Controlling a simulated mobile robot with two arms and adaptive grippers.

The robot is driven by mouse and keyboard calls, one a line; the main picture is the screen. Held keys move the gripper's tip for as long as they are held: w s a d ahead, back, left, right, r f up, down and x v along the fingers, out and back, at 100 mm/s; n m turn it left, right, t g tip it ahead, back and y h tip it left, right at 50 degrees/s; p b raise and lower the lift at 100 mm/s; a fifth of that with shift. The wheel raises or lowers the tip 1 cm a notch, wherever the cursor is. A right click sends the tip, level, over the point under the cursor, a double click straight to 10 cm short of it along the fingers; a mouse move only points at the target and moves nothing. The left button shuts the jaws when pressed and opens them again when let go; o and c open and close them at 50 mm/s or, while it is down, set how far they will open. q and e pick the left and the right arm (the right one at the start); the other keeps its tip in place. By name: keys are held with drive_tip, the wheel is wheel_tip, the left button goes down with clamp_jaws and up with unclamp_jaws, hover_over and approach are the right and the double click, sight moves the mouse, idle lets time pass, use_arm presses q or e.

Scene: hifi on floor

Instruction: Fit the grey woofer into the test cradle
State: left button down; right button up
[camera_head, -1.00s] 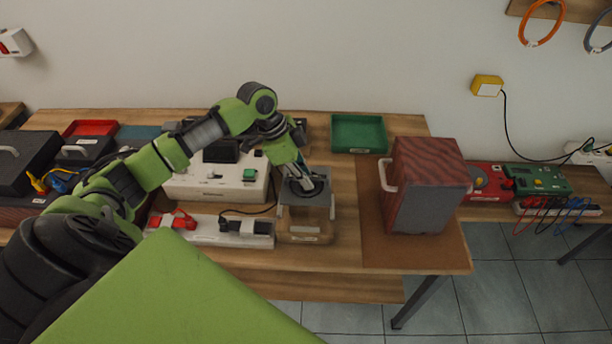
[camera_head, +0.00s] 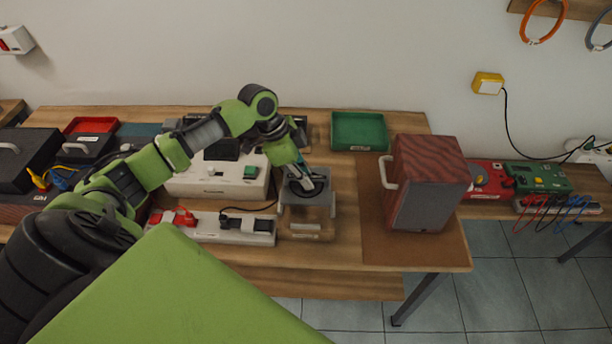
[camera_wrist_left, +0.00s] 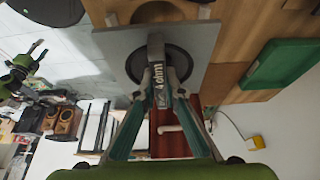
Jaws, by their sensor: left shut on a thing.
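The grey woofer (camera_head: 294,197) is a square grey plate with a round black cone. It also shows in the left wrist view (camera_wrist_left: 113,42), with a dark grip bar marked "4 ohm" across the cone. My left gripper (camera_head: 307,184) is shut on this bar; its fingers show in the wrist view (camera_wrist_left: 158,80). The wooden test cradle (camera_head: 306,225) is under and just in front of the plate in the head view. Part of it, with a dark rounded opening, shows past the plate in the wrist view (camera_wrist_left: 140,14). I cannot tell whether plate and cradle touch. My right gripper is not seen.
A red-brown speaker cabinet (camera_head: 432,170) with a pale handle stands right of the cradle. A green tray (camera_head: 360,131) lies behind. A white power strip (camera_head: 236,229) and white device (camera_head: 207,182) are close on the left. Bench wood is bare between cradle and cabinet.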

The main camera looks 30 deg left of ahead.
sight(292, 176)
use_arm(q)
drive_tip(key=shift+f+b, duration=0.7)
drive_tip(key=shift+f, duration=1.05)
drive_tip(key=shift+w+f+b, duration=0.1)
drive_tip(key=shift+f+b, duration=0.9)
drive_tip(key=shift+f, duration=1.3)
drive_tip(key=shift+f, duration=0.1)
drive_tip(key=c, duration=2)
unclamp_jaws()
drive_tip(key=shift+c, duration=0.2)
drive_tip(key=shift+s+f, duration=0.15)
drive_tip(key=shift+s, duration=0.05)
drive_tip(key=v, duration=1.2)
drive_tip(key=shift+d, duration=0.1)
drive_tip(key=shift+r, duration=0.25)
